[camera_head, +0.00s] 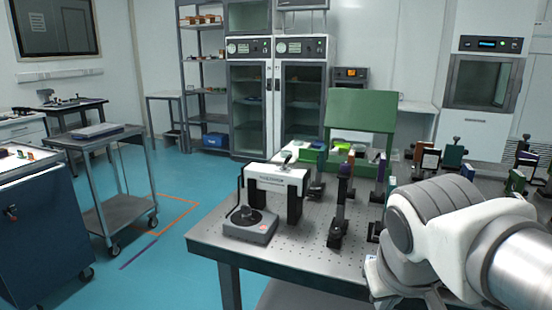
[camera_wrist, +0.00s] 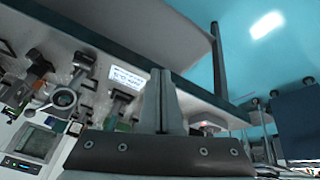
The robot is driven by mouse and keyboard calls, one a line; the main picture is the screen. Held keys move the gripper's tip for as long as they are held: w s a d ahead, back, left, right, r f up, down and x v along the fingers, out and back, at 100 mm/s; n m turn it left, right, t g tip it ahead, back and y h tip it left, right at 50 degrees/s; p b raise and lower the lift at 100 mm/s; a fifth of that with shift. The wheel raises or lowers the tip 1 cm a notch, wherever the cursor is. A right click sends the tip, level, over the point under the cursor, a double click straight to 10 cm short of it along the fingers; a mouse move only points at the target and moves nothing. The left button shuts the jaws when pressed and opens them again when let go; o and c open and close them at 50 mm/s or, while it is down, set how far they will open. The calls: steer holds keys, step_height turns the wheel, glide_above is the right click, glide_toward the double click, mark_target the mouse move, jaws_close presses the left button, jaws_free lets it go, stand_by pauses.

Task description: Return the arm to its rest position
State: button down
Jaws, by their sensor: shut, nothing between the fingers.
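My arm (camera_head: 455,235) reaches in from the right side of the head view, over the right part of the optical table (camera_head: 300,262). My gripper lies outside what I can make out in the head view. In the wrist view my gripper (camera_wrist: 163,80) shows at the middle, its two fingers together with nothing between them. The wrist picture is tilted, with the table and its optics on the left and blue floor at the upper right. I cannot tell how far the fingers are from the table.
On the table stand a white bridge-shaped instrument (camera_head: 275,182), a grey base with a dark knob (camera_head: 250,226), several optic mounts (camera_head: 341,205) and a green panel (camera_head: 362,110). A grey cart (camera_head: 117,212) and blue cabinet (camera_head: 40,230) stand left. Floor between is clear.

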steer(key=s+a+f+y, duration=0.1)
steer(key=s, duration=0.3)
step_height(320, 180, up, 18)
steer(key=p, duration=1.9)
steer(key=shift+a+r+m+t+y, duration=0.15)
steer(key=shift+a+m+t+y, duration=0.15)
steer(key=shift+a+m, duration=0.1)
steer(key=shift+s+d, duration=0.1)
steer(key=shift+d, duration=0.05)
